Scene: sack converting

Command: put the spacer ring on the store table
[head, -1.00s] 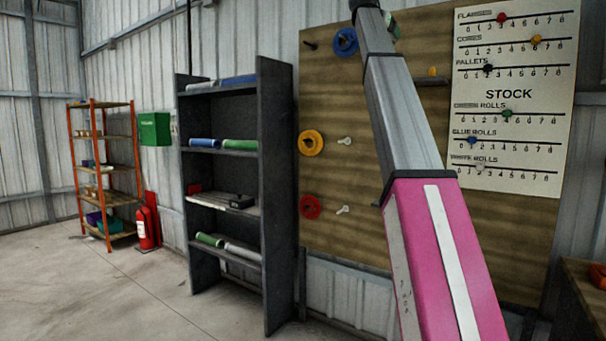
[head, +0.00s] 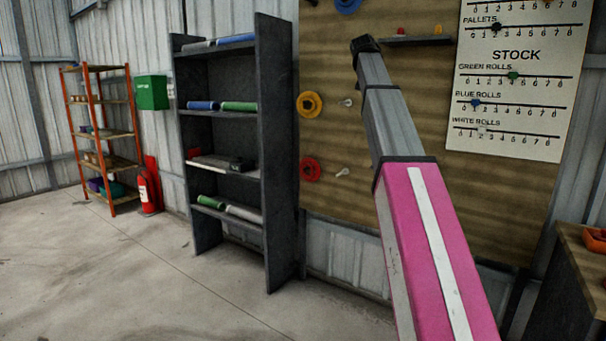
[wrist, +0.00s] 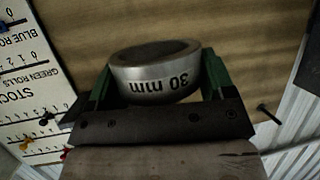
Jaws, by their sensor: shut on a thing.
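The spacer ring (wrist: 150,70), a grey metal ring marked "30 mm", shows in the wrist view. My gripper (wrist: 157,76) is shut on it, with a green finger at each side. The marking reads upside down there. In the head view the gripper and ring are out of sight; only my pink and grey arm shows. A brown table (head: 578,262) is partly in view at the right edge; I cannot tell whether it is the store table.
A wooden pegboard (head: 400,200) with coloured flanges and a stock chart (head: 515,80) stands ahead. A dark shelf (head: 280,150), an orange rack (head: 100,150) and a fire extinguisher (head: 148,190) stand to the left. An orange bin (head: 594,239) sits on the brown table. Left floor is clear.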

